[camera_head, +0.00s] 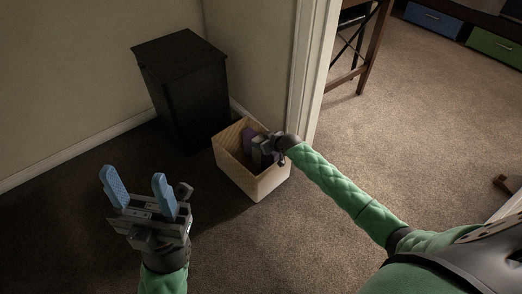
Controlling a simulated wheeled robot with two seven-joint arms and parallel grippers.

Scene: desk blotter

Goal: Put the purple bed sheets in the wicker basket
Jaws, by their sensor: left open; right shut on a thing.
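A light tan, box-shaped wicker basket (262,188) stands on the carpet at the middle of the head view. My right gripper (258,147) reaches into its opening from the right and is shut on purple cloth, the bed sheets (248,138). The sheets show as a small dark purple patch inside the basket's rim; most of them is hidden by my gripper and the basket wall. My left gripper (138,188) is open and empty, with its blue fingers spread, above the carpet to the left of the basket.
A black bin-like cabinet (188,95) stands in the corner just behind and left of the basket. A white door frame (305,85) rises behind the basket to the right. Beyond it are a dark table and blue and green drawers (432,18). Carpet in front is clear.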

